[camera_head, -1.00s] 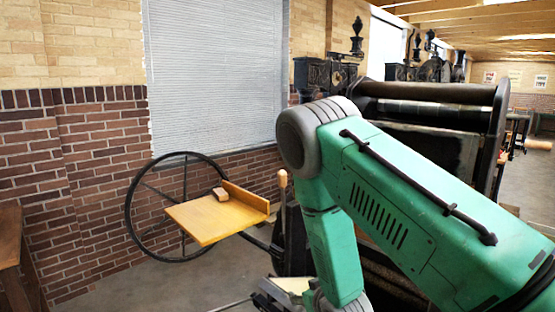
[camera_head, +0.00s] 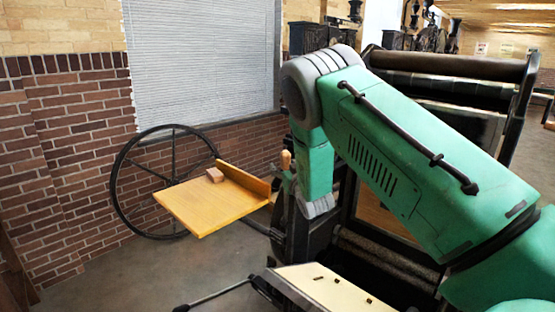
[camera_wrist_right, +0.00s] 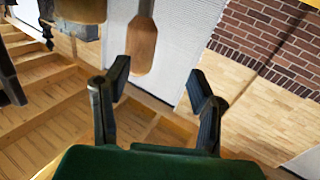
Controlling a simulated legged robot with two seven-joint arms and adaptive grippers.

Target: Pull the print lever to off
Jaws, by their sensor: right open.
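A lever with an upright wooden handle (camera_head: 286,160) stands beside the press, just left of my green right forearm in the head view. I take it to be the print lever. In the right wrist view, a wooden handle (camera_wrist_right: 142,45) hangs into the picture from the top, ahead of the fingertips and left of centre. My right gripper (camera_wrist_right: 155,75) is open, with nothing between its fingers. It looks apart from the handle. In the head view my right arm hides the gripper. My left gripper is not in view.
The black press (camera_head: 410,235) stands behind and below my right arm. A yellow wooden board (camera_head: 205,207) carries a small block (camera_head: 215,175), beside a large spoked wheel (camera_head: 115,190). A pale board (camera_head: 325,285) and a dark rod (camera_head: 215,296) are at the bottom. Floor shows at left.

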